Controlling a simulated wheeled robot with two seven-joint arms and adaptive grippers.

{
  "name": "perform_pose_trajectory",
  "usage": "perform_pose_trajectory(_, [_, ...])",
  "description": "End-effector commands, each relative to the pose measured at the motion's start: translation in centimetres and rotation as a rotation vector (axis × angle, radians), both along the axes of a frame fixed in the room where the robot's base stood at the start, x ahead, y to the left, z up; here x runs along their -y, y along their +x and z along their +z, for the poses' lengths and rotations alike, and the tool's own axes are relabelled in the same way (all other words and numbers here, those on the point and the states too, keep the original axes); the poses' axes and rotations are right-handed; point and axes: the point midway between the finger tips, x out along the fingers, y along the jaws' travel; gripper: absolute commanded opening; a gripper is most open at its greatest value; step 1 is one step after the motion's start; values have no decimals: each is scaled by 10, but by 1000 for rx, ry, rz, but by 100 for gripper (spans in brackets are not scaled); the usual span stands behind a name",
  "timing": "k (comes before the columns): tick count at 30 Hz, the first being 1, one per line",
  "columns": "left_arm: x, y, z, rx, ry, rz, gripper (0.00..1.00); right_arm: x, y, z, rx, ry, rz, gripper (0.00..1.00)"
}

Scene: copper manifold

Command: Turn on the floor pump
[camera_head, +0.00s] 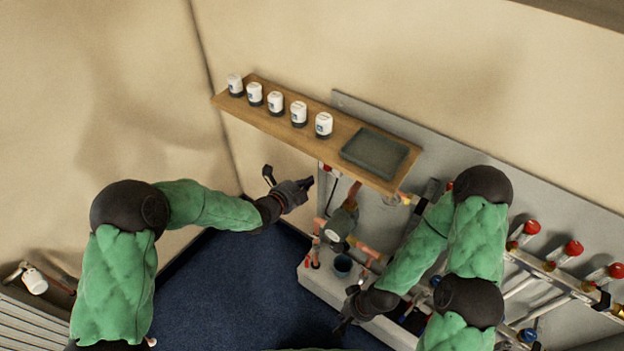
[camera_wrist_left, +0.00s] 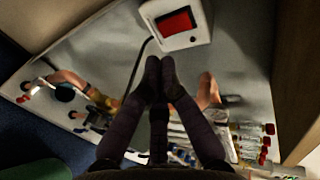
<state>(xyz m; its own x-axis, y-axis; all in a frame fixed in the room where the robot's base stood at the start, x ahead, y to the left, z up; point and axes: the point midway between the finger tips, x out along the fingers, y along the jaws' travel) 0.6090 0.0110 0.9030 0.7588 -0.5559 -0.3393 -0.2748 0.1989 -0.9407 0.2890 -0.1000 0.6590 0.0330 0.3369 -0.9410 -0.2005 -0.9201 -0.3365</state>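In the head view only a small red and white part (camera_head: 327,168) shows under the shelf, probably this box. My left gripper (camera_head: 308,183) is beside the panel's left edge. In the left wrist view its fingertips (camera_wrist_left: 160,68) are together, empty, and just below the box; I cannot tell whether they touch it. A green pump (camera_head: 340,226) with a round pale face sits on the pipes. My right gripper (camera_head: 342,326) is low, its fingers unclear.
A wooden shelf (camera_head: 275,128) with several white-topped jars and a grey tray (camera_head: 374,154) overhangs the panel (camera_head: 450,148). Copper pipes and a manifold with red caps (camera_head: 573,248) fill the right. Blue floor (camera_head: 230,285) is clear between my arms.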

Motion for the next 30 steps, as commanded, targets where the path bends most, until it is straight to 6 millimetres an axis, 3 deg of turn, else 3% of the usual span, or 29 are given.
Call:
perform_pose_trajectory(12, [-31,-40,26,3,0,2,0,0,-1,13,-2,0,1,0])
perform_pose_trajectory(26, [-33,-45,27,0,0,1,0,0,-1,13,-2,0,1,0])
perform_pose_trajectory(30, [-35,-47,17,-56,-32,28,0,0,-1,13,-2,0,1,0])
